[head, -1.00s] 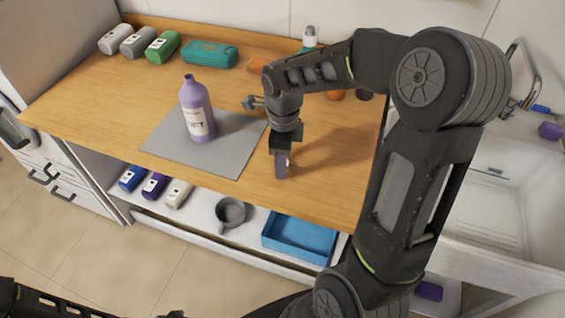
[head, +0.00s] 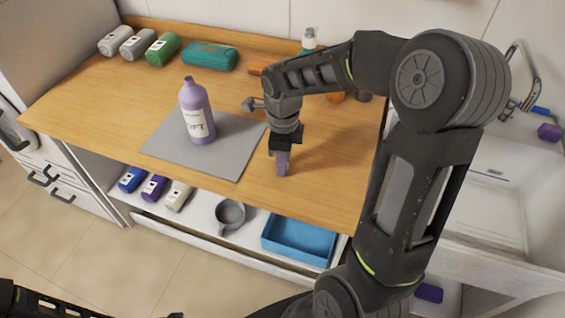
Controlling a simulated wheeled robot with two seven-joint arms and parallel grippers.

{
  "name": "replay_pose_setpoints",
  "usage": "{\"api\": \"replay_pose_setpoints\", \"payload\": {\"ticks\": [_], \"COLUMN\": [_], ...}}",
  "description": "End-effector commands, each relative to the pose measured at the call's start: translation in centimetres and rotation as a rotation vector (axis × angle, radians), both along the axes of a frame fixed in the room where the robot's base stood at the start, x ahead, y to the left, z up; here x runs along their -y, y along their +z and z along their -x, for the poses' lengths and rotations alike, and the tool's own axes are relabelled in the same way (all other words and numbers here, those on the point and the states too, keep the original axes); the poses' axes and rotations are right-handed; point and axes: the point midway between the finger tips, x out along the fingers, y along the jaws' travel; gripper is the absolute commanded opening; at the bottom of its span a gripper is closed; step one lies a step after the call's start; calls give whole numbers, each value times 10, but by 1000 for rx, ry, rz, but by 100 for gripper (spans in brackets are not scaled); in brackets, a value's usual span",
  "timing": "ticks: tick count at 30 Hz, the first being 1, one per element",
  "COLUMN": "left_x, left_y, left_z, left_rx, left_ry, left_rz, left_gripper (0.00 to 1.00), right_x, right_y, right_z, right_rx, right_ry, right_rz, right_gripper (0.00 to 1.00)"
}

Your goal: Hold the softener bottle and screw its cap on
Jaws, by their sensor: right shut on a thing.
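The purple softener bottle (head: 198,122) with a white label stands upright on the grey mat (head: 165,145). Its narrow neck at the top is bare. My right gripper (head: 282,170) points down over the wooden top, to the right of the bottle and beyond the mat's right edge. It is shut on a small purple piece, which looks like the cap (head: 283,160); the fingers partly hide it. I cannot tell whether the cap touches the wood.
A pump bottle (head: 309,38) and orange items stand behind my right arm. The lower shelf holds small bottles, a grey mug (head: 230,214) and a blue tray (head: 299,240). A sink is at the right.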

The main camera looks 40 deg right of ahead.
Motion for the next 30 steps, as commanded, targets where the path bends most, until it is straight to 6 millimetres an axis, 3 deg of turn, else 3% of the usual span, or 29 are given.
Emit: {"api": "replay_pose_setpoints", "payload": {"ticks": [8, 21, 30], "left_x": [0, 1, 1], "left_y": [-4, -11, -11], "left_z": [0, -1, -2], "left_rx": [1, 4, 5], "left_ry": [-1, -2, -1], "left_rz": [1, 3, 3], "left_gripper": [36, 36, 36], "right_x": [1, 0, 0], "right_y": [20, 93, 100], "right_z": [-1, -1, 0], "right_rx": [4, 3, -1], "right_ry": [0, -1, 0], "right_rz": [2, 1, 1], "right_gripper": [0, 0, 0]}}
